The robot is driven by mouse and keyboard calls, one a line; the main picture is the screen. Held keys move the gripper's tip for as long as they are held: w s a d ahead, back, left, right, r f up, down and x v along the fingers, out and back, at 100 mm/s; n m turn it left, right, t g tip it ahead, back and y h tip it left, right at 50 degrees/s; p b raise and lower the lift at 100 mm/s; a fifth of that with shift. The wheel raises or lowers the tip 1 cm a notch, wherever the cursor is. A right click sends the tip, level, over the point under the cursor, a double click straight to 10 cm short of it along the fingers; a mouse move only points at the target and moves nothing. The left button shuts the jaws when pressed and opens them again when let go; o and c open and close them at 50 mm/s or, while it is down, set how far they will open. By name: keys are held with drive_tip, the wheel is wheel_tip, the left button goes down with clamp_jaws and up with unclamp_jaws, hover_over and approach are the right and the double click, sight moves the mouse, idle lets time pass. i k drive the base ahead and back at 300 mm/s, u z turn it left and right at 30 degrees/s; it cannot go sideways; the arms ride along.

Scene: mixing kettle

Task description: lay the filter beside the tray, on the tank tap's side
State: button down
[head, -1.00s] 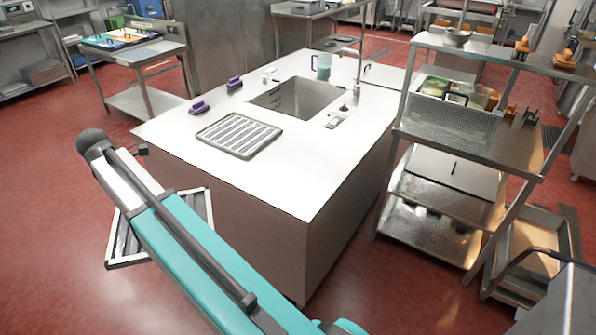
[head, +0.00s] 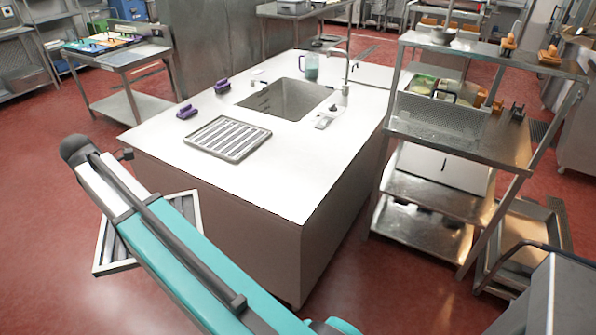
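The filter, a pale-framed panel with dark slats (head: 115,254), shows at the lower left, behind my teal and white arm, which hides its middle. It is tilted in the picture and lower than the worktop. I cannot tell whether it is held. The tray, a grey-rimmed slatted rectangle (head: 228,138), lies flat on the white worktop in front of the sink. A tall tap (head: 347,68) stands at the sink's right rear, up and right of the tray. My gripper is not visible.
The white worktop (head: 290,175) is bare to the right and front of the tray. Two purple-handled items (head: 187,111) lie left of the sink (head: 285,98). A jug (head: 311,66) stands behind it. A steel shelf rack (head: 455,140) stands close to the right.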

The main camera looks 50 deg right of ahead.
sight(299, 168)
drive_tip(key=i, duration=0.95)
drive_tip(key=u, duration=0.05)
